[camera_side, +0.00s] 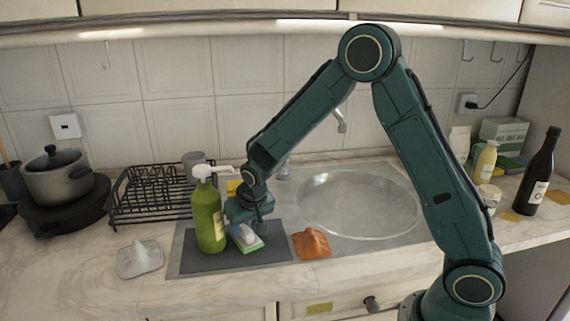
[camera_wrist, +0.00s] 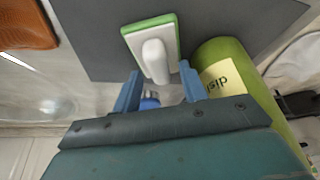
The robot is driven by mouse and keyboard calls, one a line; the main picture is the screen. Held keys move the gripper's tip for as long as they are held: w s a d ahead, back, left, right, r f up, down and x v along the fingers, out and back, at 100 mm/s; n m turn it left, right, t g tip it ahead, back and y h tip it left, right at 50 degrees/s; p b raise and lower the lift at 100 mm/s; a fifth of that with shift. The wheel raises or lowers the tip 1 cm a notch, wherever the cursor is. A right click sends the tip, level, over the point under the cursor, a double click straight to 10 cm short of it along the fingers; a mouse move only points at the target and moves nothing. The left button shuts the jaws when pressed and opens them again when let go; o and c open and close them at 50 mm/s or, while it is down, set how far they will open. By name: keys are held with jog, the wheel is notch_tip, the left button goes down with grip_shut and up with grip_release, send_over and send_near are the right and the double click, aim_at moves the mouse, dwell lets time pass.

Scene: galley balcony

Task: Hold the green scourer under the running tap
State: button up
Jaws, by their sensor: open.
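The green scourer (camera_side: 249,246), a flat pad with a green edge and a white handle on top, lies on the dark grey mat (camera_side: 190,265). In the wrist view the scourer (camera_wrist: 129,34) lies just ahead of my fingertips, its white handle lined up with the gap between them. My gripper (camera_side: 243,222) points down over the scourer, close above it; it also shows in the wrist view (camera_wrist: 158,82), open, with nothing clearly between the fingers. The tap's spout (camera_side: 341,122) hangs behind my arm, partly hidden. I cannot make out any running water.
A green pump bottle (camera_side: 206,222) stands close left of my gripper; it is at right in the wrist view (camera_wrist: 228,65). An orange cloth (camera_side: 312,244) lies right of the mat. The round sink (camera_side: 355,203) is behind it. A grey cloth (camera_side: 139,259) and dish rack (camera_side: 150,197) are left.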

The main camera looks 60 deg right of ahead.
jog(key=v, duration=1.2)
jog(key=shift+r, duration=0.15)
dwell(0.6)
jog(key=s+r+n+y, duration=0.1)
jog(key=s+r, duration=0.3)
jog(key=s, duration=0.9)
jog(key=s+d+r+n+t, duration=0.1)
jog(key=s+r+n, duration=0.2)
jog(key=s, duration=1)
jog(key=shift+r+y, duration=0.4)
jog(key=shift+r, duration=0.5)
